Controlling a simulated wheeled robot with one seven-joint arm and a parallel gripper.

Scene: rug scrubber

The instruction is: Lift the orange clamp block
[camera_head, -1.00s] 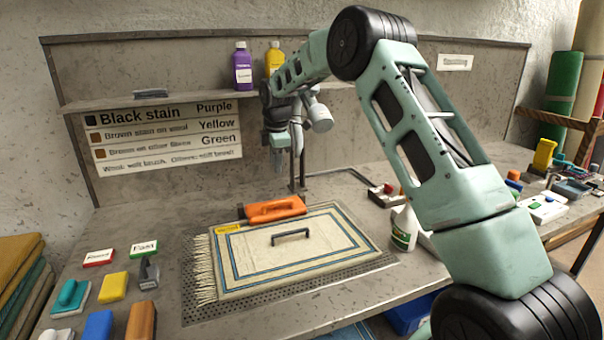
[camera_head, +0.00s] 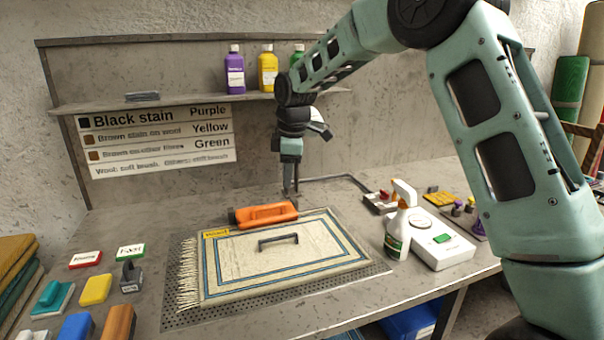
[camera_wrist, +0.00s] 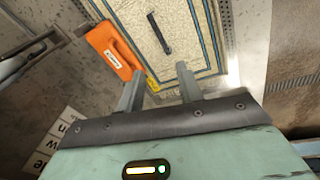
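The orange clamp block (camera_head: 266,214) lies at the back edge of the cream rug (camera_head: 225,285), near the rug's yellow label. It also shows in the wrist view (camera_wrist: 113,50), left of and beyond the fingers. My gripper (camera_head: 290,190) points down above the bench, just behind and right of the block, and does not appear to touch it. In the wrist view my gripper (camera_wrist: 158,85) has its two fingers apart with nothing held between them. The exact height of the fingertips over the bench is hard to tell.
A spray bottle (camera_head: 400,222) and a white device (camera_head: 440,240) stand right of the rug. Brushes and coloured blocks sit at the front left. Purple (camera_head: 235,70) and yellow (camera_head: 267,70) bottles stand on the shelf (camera_head: 190,102). A dark handle (camera_head: 278,240) lies on the rug.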

